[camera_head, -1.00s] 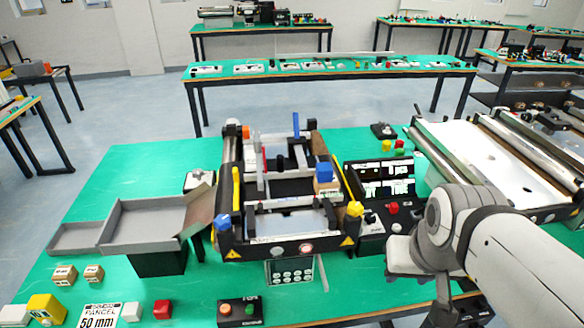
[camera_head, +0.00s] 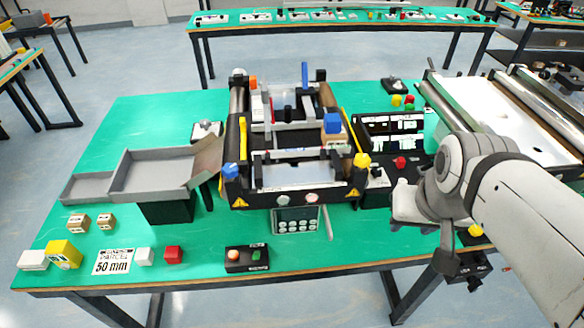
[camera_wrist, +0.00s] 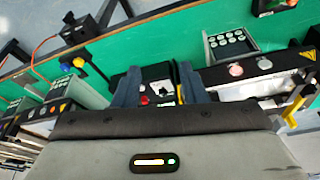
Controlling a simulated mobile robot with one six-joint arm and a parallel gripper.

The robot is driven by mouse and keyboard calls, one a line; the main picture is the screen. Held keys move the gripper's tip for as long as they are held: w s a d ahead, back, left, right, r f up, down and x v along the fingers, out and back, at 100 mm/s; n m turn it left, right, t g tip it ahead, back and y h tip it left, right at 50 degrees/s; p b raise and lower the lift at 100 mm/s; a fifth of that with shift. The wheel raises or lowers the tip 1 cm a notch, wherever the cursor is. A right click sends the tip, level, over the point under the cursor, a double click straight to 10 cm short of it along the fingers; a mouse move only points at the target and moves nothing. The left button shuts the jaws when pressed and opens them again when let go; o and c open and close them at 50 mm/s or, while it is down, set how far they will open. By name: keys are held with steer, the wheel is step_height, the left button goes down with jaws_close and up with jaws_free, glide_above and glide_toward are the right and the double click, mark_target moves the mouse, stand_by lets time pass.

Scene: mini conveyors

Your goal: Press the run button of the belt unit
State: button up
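The belt unit (camera_head: 290,172) stands mid-table, with a pale button (camera_head: 283,199) and a reddish button (camera_head: 311,197) on its front; they also show in the wrist view (camera_wrist: 265,64). Right of it is a black control box (camera_head: 374,198) with a red mushroom button (camera_head: 400,163) and small controls. I cannot tell which one is the run button. In the wrist view, my gripper (camera_wrist: 158,75) has its two fingers apart with nothing between them.
A display panel (camera_head: 390,128) stands behind the box. A two-button box (camera_head: 246,258) lies near the table's front edge. Grey trays (camera_head: 150,175) and small parcels (camera_head: 64,253) occupy the left.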

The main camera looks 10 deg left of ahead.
jaws_close()
stand_by(0.3)
stand_by(1.4)
